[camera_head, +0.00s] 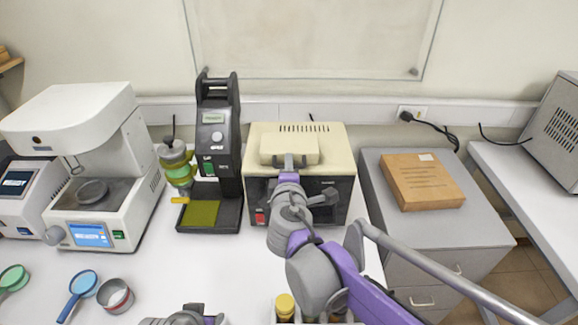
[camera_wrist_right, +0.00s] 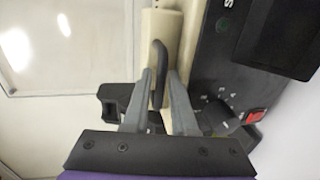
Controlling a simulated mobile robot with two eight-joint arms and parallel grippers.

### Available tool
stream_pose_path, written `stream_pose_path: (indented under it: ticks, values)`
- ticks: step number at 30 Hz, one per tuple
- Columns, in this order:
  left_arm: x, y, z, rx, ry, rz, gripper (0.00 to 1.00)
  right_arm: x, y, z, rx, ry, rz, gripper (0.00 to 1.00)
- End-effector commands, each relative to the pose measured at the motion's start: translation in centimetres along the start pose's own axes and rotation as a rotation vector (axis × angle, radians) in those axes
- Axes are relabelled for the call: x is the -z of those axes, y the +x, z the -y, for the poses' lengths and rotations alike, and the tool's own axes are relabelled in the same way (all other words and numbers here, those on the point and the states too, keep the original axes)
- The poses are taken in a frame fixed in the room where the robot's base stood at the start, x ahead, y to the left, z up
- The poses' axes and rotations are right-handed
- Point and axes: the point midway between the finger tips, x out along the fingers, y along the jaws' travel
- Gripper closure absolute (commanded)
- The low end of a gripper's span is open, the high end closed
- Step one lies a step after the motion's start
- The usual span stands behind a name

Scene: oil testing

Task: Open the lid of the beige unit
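The beige unit (camera_head: 335,140) stands on the white bench at the back, with a dark front panel and a red switch. Its beige lid (camera_head: 290,148) looks closed on top. My right gripper (camera_head: 289,162) is at the lid's front edge. In the right wrist view, the fingertips of this gripper (camera_wrist_right: 160,75) are apart, with the dark lid handle (camera_wrist_right: 157,60) between them. I see a small gap beside the handle, and contact is not clear. Part of my left gripper (camera_head: 190,316) shows at the bottom edge; its fingers cannot be made out.
A black tester (camera_head: 217,130) with a green-yellow plate stands just left of the unit, and a white instrument (camera_head: 100,170) further left. Yellow-capped bottles (camera_head: 285,306) stand at the front under my right arm. A cardboard box (camera_head: 422,181) lies on the grey cabinet at right.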

Motion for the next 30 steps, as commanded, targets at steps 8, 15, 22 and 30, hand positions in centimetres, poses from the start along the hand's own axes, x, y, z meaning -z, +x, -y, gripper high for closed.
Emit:
stream_pose_path:
  ticks: [8, 15, 22, 30]
  values:
    - [0.0, 0.0, 0.0, 0.0, 0.0, 0.0, 0.5, -0.02, -0.04, 0.0, 0.0, 0.0, 0.0, 1.0]
    - [0.0, 0.0, 0.0, 0.0, 0.0, 0.0, 0.5, -0.02, -0.05, 0.0, 0.0, 0.0, 0.001, 1.0]
    - [0.0, 0.0, 0.0, 0.0, 0.0, 0.0, 0.5, -0.03, -0.05, 0.0, 0.0, 0.0, 0.001, 1.0]
    - [0.0, 0.0, 0.0, 0.0, 0.0, 0.0, 0.5, -0.03, -0.05, 0.0, 0.0, 0.0, 0.001, 1.0]
